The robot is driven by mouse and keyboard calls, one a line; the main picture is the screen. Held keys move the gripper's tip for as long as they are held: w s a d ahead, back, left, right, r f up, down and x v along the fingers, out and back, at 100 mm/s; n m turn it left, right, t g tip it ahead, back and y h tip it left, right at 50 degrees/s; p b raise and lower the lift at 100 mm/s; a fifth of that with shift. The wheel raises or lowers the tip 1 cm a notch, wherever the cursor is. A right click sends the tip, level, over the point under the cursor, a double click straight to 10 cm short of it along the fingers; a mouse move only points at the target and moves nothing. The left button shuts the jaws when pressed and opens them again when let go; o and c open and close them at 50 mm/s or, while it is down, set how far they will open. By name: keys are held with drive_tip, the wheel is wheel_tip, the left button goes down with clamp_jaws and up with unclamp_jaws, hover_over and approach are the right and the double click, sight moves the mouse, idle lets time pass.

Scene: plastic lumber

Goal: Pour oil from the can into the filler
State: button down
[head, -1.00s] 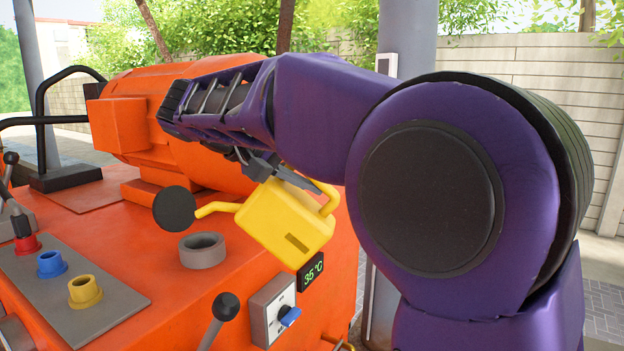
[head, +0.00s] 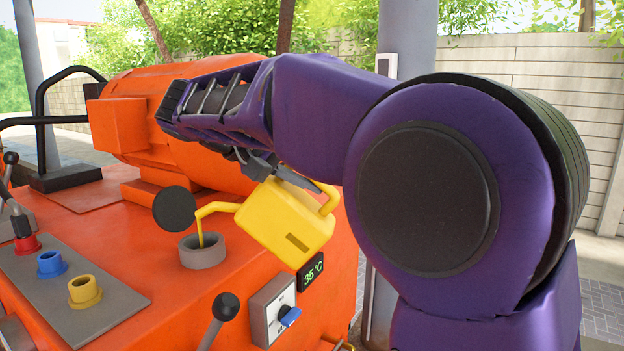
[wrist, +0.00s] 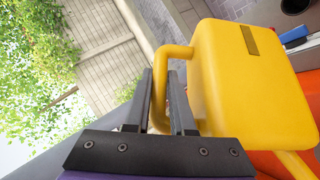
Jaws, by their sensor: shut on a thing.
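The yellow oil can (head: 288,226) is held tilted above the orange machine, its spout pointing left. It also fills the right of the wrist view (wrist: 245,90). The black round cap (head: 174,208) stands open behind the filler's left side. My gripper (head: 262,168) is shut on the can; in the wrist view its fingers (wrist: 167,100) are at the can's handle. The oil level inside the filler is hidden.
The orange machine top (head: 150,240) carries a grey panel (head: 62,300) with red, blue and yellow fittings at left. A black-knobbed lever (head: 225,306), a blue-handled switch box (head: 275,308) and a 35 °C display (head: 311,271) are at the front.

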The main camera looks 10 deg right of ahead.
drive_tip(key=shift+w+a+r+h, duration=0.1)
drive_tip(key=shift+a+r+h, duration=0.25)
drive_tip(key=shift+r, duration=0.3)
idle(0.4)
